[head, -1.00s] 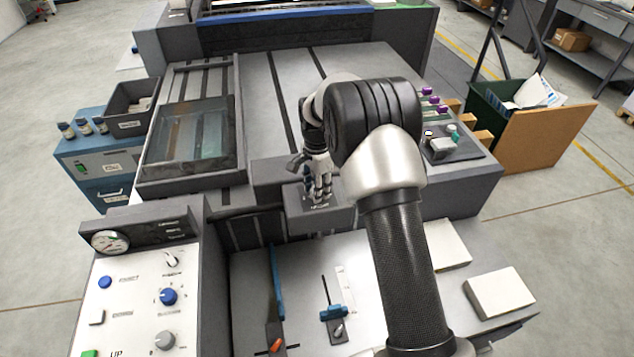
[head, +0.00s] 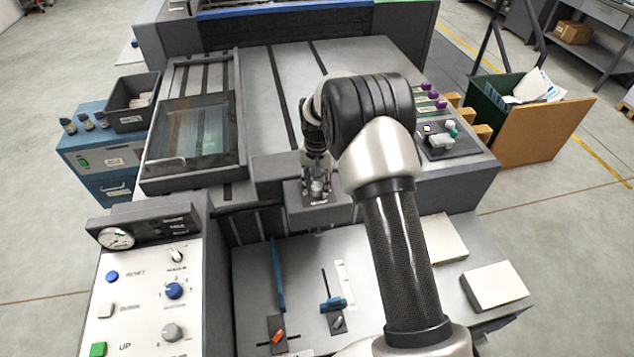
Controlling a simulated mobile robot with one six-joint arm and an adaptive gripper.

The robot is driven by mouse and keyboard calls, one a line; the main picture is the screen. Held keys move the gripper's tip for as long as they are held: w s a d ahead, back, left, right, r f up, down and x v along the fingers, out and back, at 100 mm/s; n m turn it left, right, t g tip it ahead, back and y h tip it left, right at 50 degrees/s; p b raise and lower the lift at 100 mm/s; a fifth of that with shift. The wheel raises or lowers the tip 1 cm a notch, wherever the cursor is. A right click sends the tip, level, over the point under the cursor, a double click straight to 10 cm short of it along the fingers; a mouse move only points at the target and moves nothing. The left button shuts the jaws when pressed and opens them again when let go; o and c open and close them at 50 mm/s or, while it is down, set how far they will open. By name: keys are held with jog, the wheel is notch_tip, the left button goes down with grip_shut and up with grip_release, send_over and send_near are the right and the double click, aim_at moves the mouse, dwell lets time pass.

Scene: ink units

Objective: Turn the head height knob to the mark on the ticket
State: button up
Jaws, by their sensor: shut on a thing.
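My gripper (head: 318,187) points down at the grey block (head: 296,205) in the middle of the machine's front. Its fingers are shut on a small grey knob (head: 318,190), which they largely cover. The knob's pointer and any scale marks around it are too small and too hidden to read. I cannot make out which paper is the ticket, or the mark on it.
A control panel (head: 125,310) with knobs and buttons stands at the front left. A glass-lidded frame (head: 195,140) lies left of my gripper. A blue lever (head: 277,275) and a blue slider (head: 333,304) are in front. White blocks (head: 494,287) lie at right.

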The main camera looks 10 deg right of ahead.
aim_at(317, 186)
jog(key=shift+n, duration=0.3)
dwell(0.4)
jog(key=o, duration=1.1)
notch_tip(317, 186, up, 12)
jog(key=shift+r, duration=0.1)
